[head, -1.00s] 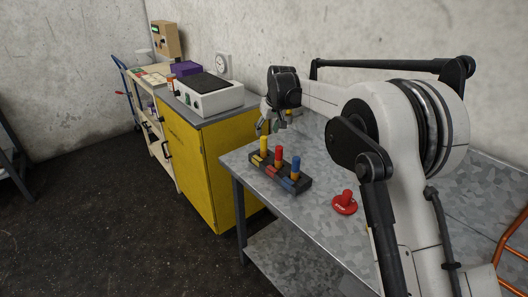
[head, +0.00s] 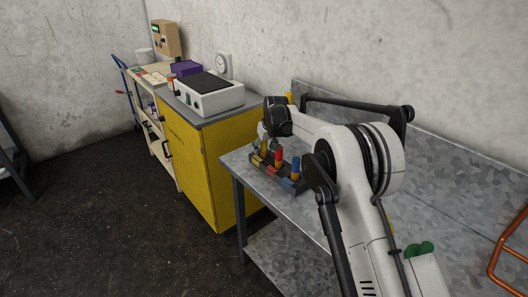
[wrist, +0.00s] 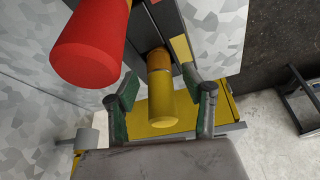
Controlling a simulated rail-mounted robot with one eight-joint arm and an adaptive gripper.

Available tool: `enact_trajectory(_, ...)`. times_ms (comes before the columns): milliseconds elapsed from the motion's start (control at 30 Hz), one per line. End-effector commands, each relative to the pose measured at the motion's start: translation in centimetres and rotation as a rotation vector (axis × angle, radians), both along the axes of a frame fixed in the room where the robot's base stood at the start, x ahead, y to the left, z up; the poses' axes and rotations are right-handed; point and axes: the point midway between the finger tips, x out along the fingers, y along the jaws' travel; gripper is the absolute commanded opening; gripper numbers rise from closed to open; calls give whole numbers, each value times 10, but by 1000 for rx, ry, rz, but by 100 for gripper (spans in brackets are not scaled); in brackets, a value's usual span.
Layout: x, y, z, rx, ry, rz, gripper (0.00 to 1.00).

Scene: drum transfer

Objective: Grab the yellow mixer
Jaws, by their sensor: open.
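The yellow mixer (head: 264,148) stands upright in a dark rack (head: 304,186) on the grey metal table, at the rack's left end. A red mixer (head: 279,156) and a blue-topped one (head: 295,163) stand beside it. My gripper (head: 268,141) is at the yellow mixer's top. In the wrist view my gripper (wrist: 163,100) is open, with one green-padded finger on each side of the yellow mixer (wrist: 162,100). Gaps show between fingers and mixer; I cannot tell the exact height. The red mixer (wrist: 88,45) is close to the left finger.
A yellow cabinet (head: 195,165) with a white device (head: 210,96) on top stands left of the table. My arm covers much of the table's middle. Bare table surface (head: 445,200) shows at right, near an orange metal frame (head: 497,255).

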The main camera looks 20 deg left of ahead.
Motion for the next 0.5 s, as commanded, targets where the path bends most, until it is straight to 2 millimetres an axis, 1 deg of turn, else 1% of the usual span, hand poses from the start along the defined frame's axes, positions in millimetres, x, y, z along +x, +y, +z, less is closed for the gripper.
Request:
enact_trajectory(100,2,2,-6,0,0,0,45)
enact_trajectory(333,2,2,-8,0,0,0,45)
enact_trajectory(367,2,2,-8,0,0,0,44)
enact_trajectory(500,2,2,-8,0,0,0,25)
